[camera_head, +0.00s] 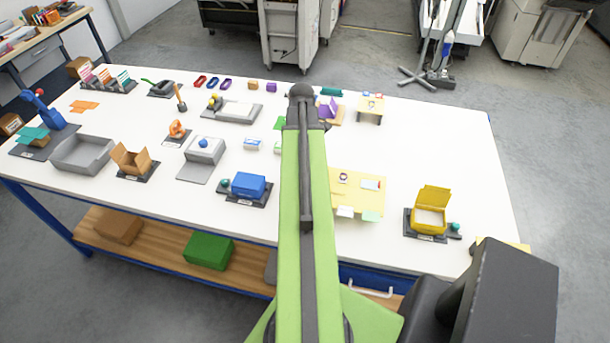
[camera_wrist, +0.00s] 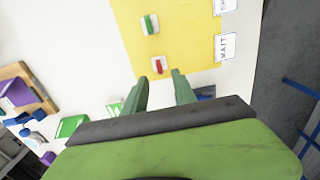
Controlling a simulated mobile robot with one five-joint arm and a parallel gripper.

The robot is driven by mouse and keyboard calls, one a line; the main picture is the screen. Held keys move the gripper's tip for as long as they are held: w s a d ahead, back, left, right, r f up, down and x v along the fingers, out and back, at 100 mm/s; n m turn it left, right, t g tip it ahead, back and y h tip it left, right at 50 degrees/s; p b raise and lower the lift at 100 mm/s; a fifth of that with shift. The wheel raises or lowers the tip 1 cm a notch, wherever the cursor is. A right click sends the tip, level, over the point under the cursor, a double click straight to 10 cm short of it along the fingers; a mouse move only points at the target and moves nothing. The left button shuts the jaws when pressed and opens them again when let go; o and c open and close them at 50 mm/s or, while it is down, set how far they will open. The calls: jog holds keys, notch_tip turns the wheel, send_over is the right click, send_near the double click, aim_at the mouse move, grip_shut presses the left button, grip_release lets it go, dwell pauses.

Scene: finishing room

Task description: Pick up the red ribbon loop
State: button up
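A red loop (camera_head: 199,81), likely the ribbon loop, lies near the far edge of the white table in the head view. It is in a row with a blue loop (camera_head: 213,84) and a purple loop (camera_head: 226,84). My gripper (camera_wrist: 159,92) shows in the wrist view with its two green fingers apart and nothing between them. The fingers are above the table beside a yellow sheet (camera_wrist: 185,45). My gripper cannot be made out in the head view. I cannot identify the red loop in the wrist view.
White pieces with green (camera_wrist: 150,24) and red (camera_wrist: 158,65) parts lie on the yellow sheet. A grey tray (camera_head: 82,154), a blue box (camera_head: 248,185) and an open yellow box (camera_head: 431,210) stand on the table. The table's right part is mostly clear.

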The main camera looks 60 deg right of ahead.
notch_tip(320, 180, down, 5)
jog(key=b, duration=0.5)
jog(key=shift+f, duration=0.2)
jog(key=shift+r, duration=0.2)
grip_shut()
